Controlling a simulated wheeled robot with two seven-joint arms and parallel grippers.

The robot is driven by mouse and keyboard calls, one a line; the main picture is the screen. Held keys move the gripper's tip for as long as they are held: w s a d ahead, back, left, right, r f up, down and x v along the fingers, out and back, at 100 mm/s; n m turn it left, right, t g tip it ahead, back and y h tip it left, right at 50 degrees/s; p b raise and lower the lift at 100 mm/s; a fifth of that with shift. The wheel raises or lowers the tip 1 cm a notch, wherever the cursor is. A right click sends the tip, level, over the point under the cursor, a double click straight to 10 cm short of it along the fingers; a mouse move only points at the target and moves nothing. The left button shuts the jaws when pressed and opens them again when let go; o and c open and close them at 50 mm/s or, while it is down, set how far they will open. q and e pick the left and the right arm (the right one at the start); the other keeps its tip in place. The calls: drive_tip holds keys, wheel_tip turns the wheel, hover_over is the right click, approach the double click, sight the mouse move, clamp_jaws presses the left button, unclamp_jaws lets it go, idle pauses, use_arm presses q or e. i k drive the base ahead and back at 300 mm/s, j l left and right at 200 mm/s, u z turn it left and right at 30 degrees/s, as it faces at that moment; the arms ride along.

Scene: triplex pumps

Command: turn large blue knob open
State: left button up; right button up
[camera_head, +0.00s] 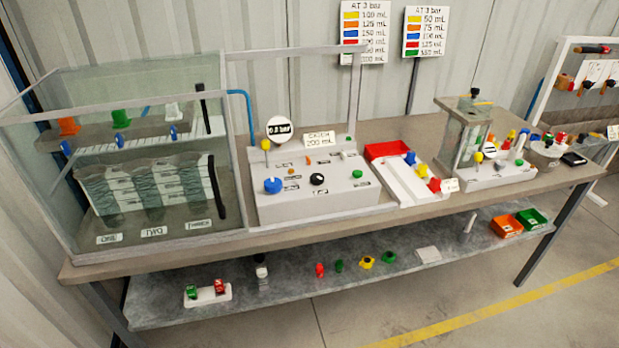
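The large blue knob (272,185) sits on the left front of the grey control box (318,195), in the middle of the bench. It is round and larger than the black knob (317,179) beside it. A small mark or pointer on it is too small to read, so I cannot tell its setting. Nothing covers the knob. Neither of my grippers is in view.
A clear tank (110,150) with pump units stands left of the box, its right wall close to the knob. A round gauge (279,129) rises behind the knob. A red tray (387,149) and a clear cylinder rig (464,135) are to the right. Small parts lie on the lower shelf (400,275).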

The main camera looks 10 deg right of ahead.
sight(272, 184)
drive_tip(key=k+l+z, duration=0.1)
drive_tip(key=z, duration=0.25)
drive_tip(key=k+l+z, duration=0.1)
drive_tip(key=l+z, duration=0.25)
drive_tip(key=k+l+z, duration=0.1)
drive_tip(key=z, duration=0.25)
